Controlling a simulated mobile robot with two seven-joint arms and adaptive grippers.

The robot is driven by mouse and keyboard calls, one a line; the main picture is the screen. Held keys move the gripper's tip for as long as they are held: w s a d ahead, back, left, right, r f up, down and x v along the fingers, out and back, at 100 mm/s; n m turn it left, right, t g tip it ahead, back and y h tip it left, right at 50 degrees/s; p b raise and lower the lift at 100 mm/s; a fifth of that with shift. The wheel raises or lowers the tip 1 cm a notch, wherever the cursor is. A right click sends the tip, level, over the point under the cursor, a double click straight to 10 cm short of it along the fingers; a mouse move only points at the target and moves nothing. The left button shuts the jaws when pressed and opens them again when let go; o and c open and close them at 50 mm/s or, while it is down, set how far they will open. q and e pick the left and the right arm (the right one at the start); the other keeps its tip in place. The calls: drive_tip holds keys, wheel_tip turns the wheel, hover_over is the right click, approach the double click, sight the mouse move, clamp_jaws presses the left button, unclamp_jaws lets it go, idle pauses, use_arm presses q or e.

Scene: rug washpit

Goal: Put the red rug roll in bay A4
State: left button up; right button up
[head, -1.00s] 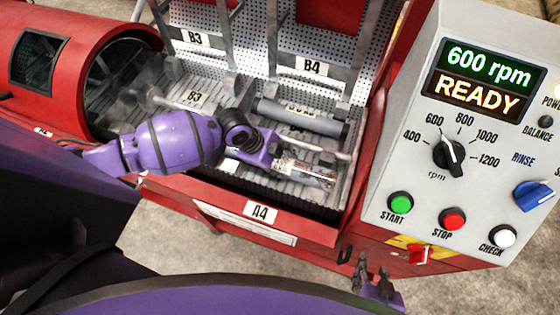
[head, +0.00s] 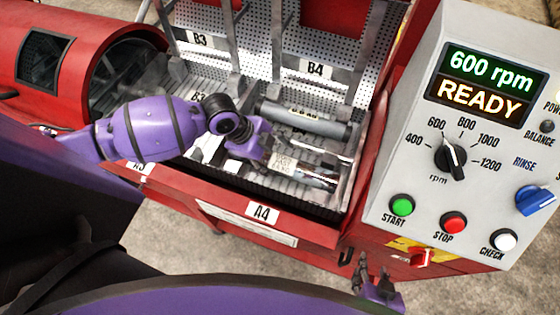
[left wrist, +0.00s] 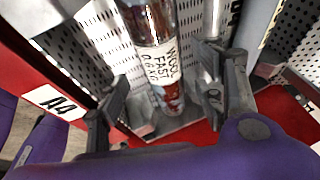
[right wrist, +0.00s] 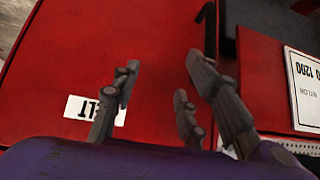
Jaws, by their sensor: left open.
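The red rug roll (head: 318,180), patterned red and white with a WOOL FAST label, lies in the front bay behind the A4 plate (head: 262,213). My left gripper (head: 268,150) is over the left end of this roll; its fingertips are hard to make out in the head view. In the left wrist view the open left gripper (left wrist: 163,100) has a finger on each side of the roll (left wrist: 152,25), with gaps between. The A4 plate also shows there (left wrist: 55,101). My right gripper (right wrist: 160,85) is open and empty over a red surface; it also shows in the head view (head: 368,270).
A grey roll (head: 305,118) lies in the bay behind, below the B4 plate (head: 315,69). Upright metal posts (head: 278,45) stand at the back. The control panel (head: 455,150) reads 600 rpm, READY, at the right. A red drum (head: 50,50) is at the left.

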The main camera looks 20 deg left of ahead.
use_arm(q)
drive_tip(key=v, duration=0.5)
drive_tip(key=shift+s+a+r, duration=0.1)
drive_tip(key=shift+a+r, duration=0.05)
drive_tip(key=shift+r, duration=0.2)
idle(1.0)
